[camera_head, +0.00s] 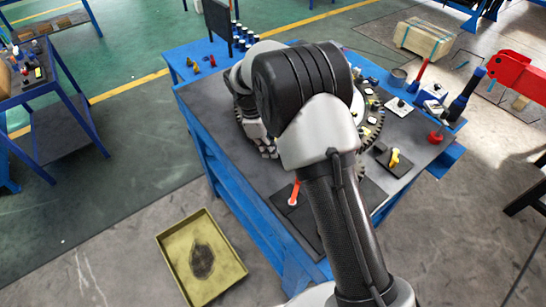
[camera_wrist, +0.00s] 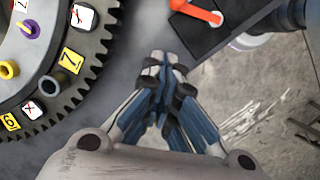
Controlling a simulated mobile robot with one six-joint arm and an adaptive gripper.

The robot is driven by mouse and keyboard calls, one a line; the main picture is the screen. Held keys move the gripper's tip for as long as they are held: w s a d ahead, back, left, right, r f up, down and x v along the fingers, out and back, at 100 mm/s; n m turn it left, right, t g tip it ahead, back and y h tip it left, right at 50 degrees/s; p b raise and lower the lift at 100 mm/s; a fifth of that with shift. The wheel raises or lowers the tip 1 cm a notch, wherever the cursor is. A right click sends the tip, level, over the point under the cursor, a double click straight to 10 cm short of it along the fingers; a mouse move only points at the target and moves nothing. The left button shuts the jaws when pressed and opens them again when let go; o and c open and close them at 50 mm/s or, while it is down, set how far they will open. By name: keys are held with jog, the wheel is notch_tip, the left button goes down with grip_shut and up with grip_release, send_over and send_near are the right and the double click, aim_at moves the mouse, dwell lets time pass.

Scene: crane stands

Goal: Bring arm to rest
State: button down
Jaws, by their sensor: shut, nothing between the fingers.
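My gripper (camera_wrist: 164,62) points down over the grey table top in the wrist view, its fingers together and empty. In the head view my gripper (camera_head: 268,152) shows at the left of my arm, above the blue workbench (camera_head: 225,185). My arm is folded over the bench and hides much of its middle. A dark toothed wheel (camera_wrist: 88,62) with numbered tags and small coloured parts lies left of the gripper in the wrist view. It is partly hidden behind my arm in the head view. I see no contact between gripper and wheel.
A red-handled part (camera_head: 294,193) sits on a dark plate near the bench's front. A yellow part (camera_head: 394,158) and a blue-and-red tool (camera_head: 462,100) stand at the right. A yellow tray (camera_head: 235,255) lies on the floor. Another blue table (camera_head: 60,90) stands left.

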jog(key=shift+w+a+r, duration=0.1)
jog(key=shift+a+r, duration=0.05)
jog(key=shift+r, duration=0.5)
jog(key=s+d+r+m+t+y+b, duration=0.1)
jog(key=s+d+r+m, duration=0.4)
jog(key=r, duration=0.4)
jog(key=s+d+r+m+t+y+b, duration=0.1)
jog(key=s+d+r+m, duration=0.15)
jog(key=s+r, duration=0.5)
jog(key=s+d+m+t+b, duration=0.1)
jog(key=s+d+m, duration=0.1)
jog(key=s, duration=0.7)
jog(key=s+d+m+t+b, duration=0.1)
jog(key=s+m, duration=0.4)
jog(key=s, duration=0.5)
jog(key=shift+d+r+t+y, duration=0.35)
jog(key=shift+d+t, duration=0.35)
jog(key=shift+d, duration=0.3)
jog(key=shift+s, duration=0.1)
